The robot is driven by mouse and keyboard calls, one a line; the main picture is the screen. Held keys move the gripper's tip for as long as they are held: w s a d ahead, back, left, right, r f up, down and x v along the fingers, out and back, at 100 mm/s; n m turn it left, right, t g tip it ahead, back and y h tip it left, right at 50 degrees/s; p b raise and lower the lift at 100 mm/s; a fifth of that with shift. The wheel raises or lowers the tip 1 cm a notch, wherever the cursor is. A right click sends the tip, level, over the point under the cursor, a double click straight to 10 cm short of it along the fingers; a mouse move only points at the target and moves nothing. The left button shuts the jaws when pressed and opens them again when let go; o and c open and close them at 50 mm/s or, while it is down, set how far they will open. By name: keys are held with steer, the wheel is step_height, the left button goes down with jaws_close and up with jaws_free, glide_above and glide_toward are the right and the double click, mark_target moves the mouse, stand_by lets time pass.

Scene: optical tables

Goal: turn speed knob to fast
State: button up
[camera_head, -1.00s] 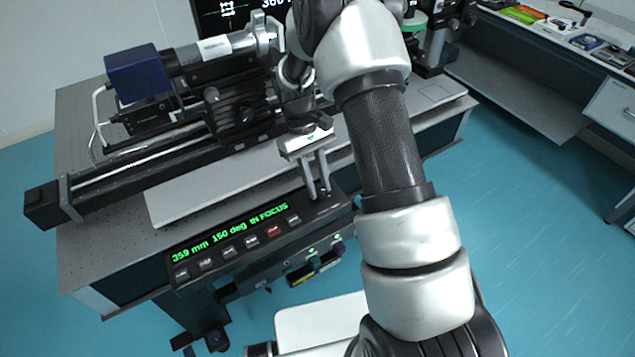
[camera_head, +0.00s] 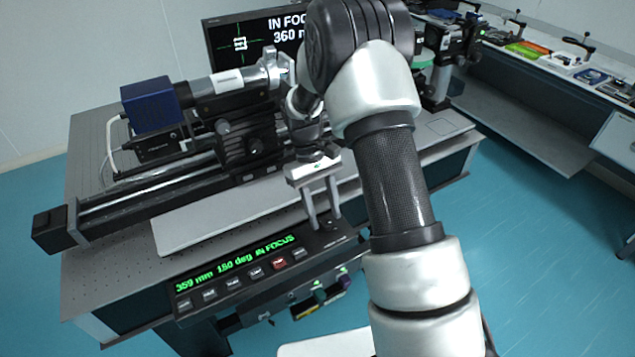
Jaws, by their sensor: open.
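A black control panel (camera_head: 242,271) runs along the table's front edge. Its green display (camera_head: 235,263) reads about "359 mm 150 deg IN FOCUS", with a row of buttons below, one of them red (camera_head: 280,263). My gripper (camera_head: 324,224) points down at the panel's right end, its two fingers apart. Something small and dark shows between the fingertips, perhaps the speed knob. I cannot tell its setting, nor whether the fingers touch it.
A blue-ended camera and lens tube (camera_head: 215,84) stand on a long rail (camera_head: 140,196) behind the panel. A monitor (camera_head: 240,42) is at the back. My arm hides the table's right middle. A side bench (camera_head: 565,85) holds tools. Blue floor (camera_head: 530,230) is clear at right.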

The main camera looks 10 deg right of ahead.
steer(key=v, duration=1.6)
steer(key=shift+p, duration=0.3)
steer(key=shift+r, duration=0.15)
steer(key=s+d+r+m+t+p, duration=0.1)
steer(key=s+r+t, duration=0.1)
steer(key=s+r, duration=0.45)
steer(key=s+d+r+m+t+p, duration=0.1)
steer(key=s+r+t, duration=0.15)
steer(key=r, duration=0.65)
steer(key=s+r+m+t+y+p, duration=0.1)
steer(key=s+t, duration=0.4)
steer(key=s, duration=1.2)
steer(key=shift+d+r+m+y+p, duration=0.3)
steer(key=shift+d+r+m+p, duration=0.25)
steer(key=shift+r+p, duration=0.4)
steer(key=shift+a, duration=0.1)
